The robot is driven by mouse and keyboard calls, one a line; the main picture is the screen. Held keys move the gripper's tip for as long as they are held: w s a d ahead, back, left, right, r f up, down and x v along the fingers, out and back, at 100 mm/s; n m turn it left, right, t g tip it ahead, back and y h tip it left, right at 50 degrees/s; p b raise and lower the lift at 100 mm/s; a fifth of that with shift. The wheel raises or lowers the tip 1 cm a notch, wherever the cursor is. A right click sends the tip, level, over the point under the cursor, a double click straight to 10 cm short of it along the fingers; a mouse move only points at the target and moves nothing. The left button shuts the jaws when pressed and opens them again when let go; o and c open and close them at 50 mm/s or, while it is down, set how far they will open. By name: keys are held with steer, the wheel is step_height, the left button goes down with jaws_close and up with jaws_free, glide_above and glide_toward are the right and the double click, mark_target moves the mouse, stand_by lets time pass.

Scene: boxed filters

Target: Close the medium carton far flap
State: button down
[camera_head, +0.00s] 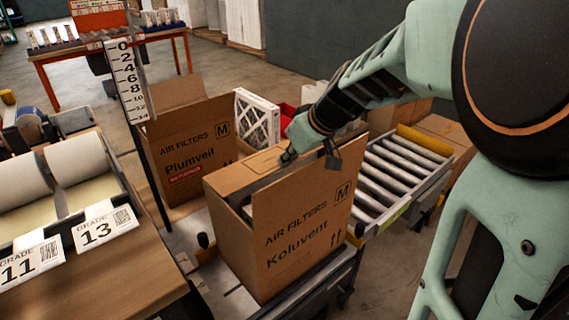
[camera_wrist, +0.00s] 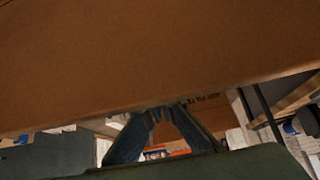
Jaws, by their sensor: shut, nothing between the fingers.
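The carton marked "AIR FILTERS Koluvent M" (camera_head: 297,232) stands upright in the middle of the head view. Its lettered near panel rises above the top, and a dark gap shows behind it. A brown flap (camera_head: 238,180) lies roughly level across the far part of the top. My gripper (camera_head: 288,158) is down at the carton's top, by the far flap; whether it touches cannot be told. In the wrist view my gripper (camera_wrist: 162,112) has its fingers together and empty, just at the edge of a broad cardboard panel (camera_wrist: 150,60). The arm hides part of the carton's right end.
A roller conveyor (camera_head: 395,175) runs to the right. A height scale (camera_head: 130,82) stands at left, above a bench with grade cards (camera_head: 105,228).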

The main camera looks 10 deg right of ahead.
steer(key=shift+s+f+b, duration=0.15)
steer(key=shift+f+b, duration=0.5)
steer(key=shift+d+r, duration=0.1)
steer(key=shift+r, duration=0.1)
